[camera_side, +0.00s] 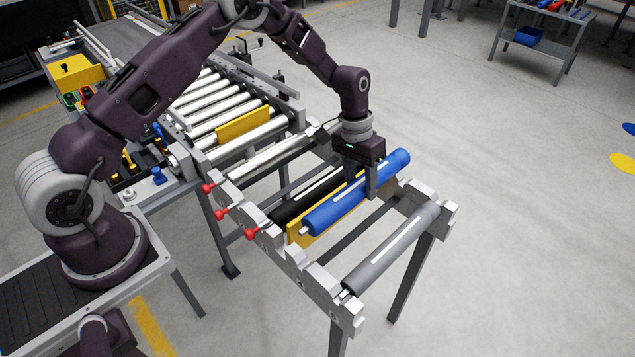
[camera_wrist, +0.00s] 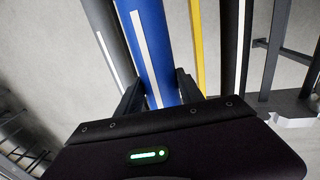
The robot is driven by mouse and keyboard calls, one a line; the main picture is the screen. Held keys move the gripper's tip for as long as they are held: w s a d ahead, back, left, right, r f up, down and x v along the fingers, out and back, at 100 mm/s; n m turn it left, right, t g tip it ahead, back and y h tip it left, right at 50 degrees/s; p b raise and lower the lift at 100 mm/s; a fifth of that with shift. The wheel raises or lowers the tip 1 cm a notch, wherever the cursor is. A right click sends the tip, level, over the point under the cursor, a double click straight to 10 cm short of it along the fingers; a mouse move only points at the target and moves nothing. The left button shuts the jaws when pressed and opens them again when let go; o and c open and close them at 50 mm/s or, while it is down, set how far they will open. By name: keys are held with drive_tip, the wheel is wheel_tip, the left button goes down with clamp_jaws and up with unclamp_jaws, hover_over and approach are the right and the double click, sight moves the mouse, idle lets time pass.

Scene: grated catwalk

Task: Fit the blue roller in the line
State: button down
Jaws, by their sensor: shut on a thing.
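The blue roller (camera_side: 335,209) has a white stripe and a pale end pin. It lies lengthwise between the near notched rail (camera_side: 283,262) and the far notched rail (camera_side: 425,190) of the line. My gripper (camera_side: 371,186) is shut on it toward its far end. In the wrist view, the blue roller (camera_wrist: 150,45) passes between the two fingers (camera_wrist: 158,92). Its near pin looks clear of the near rail, so the roller seems held above the rails; whether its far end touches is hidden.
A black roller (camera_side: 290,208) and a steel roller (camera_side: 265,158) lie left of the blue one, a grey roller (camera_side: 393,245) right. A yellow plate (camera_side: 297,236) stands below the blue roller. Red knobs (camera_side: 220,212) line the near rail. Open gaps lie between blue and grey rollers.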

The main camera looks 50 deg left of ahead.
drive_tip(key=a, duration=2.3)
drive_tip(key=shift+f, duration=2.6)
drive_tip(key=shift+s, duration=0.1)
drive_tip(key=shift+f, duration=2.25)
drive_tip(key=c, duration=0.7)
unclamp_jaws()
drive_tip(key=shift+o, duration=0.4)
